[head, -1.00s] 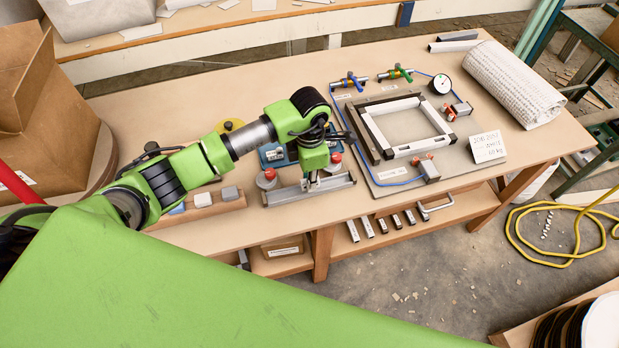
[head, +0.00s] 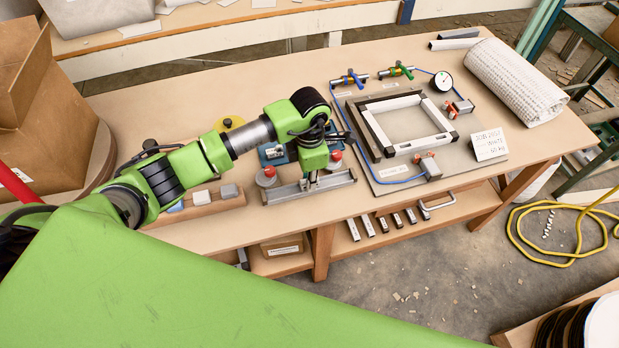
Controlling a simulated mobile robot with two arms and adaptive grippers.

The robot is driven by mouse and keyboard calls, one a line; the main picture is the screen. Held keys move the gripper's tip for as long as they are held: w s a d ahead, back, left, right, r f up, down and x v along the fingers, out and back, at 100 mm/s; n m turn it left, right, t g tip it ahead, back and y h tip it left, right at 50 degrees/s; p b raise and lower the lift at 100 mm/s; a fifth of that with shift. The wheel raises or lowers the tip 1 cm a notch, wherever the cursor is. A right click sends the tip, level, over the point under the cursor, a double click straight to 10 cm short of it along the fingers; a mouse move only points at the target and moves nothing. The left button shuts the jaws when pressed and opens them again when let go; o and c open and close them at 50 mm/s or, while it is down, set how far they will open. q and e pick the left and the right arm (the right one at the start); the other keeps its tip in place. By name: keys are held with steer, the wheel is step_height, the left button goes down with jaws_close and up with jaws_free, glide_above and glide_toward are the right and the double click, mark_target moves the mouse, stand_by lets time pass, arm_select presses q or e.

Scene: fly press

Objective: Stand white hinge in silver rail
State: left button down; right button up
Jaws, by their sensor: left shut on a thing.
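The silver rail (head: 335,181) lies on the front part of the table, a long grey channel running left to right. My left gripper (head: 311,182) points straight down over the middle of the rail. It is shut on a small pale piece, apparently the white hinge, which is mostly hidden between the fingers. The piece is at the rail, but whether it touches the channel floor is too small to tell. My right gripper is not in view.
Red-topped knobs (head: 268,172) stand behind the rail. A wooden strip with grey and white blocks (head: 202,198) lies to its left. To its right is a board with a square frame (head: 380,142), clamps and blue tubing. A rolled towel (head: 515,85) lies far right.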

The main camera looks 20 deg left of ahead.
arm_select(q)
steer(key=shift+f+b, duration=0.2)
steer(key=shift+b, duration=0.1)
steer(key=shift+s+f, duration=0.15)
steer(key=shift+s, duration=0.05)
stand_by(0.4)
steer(key=c, duration=1.9)
jaws_free()
steer(key=shift+f, duration=0.15)
steer(key=o, duration=0.4)
steer(key=shift+w, duration=0.15)
steer(key=shift+r, duration=0.35)
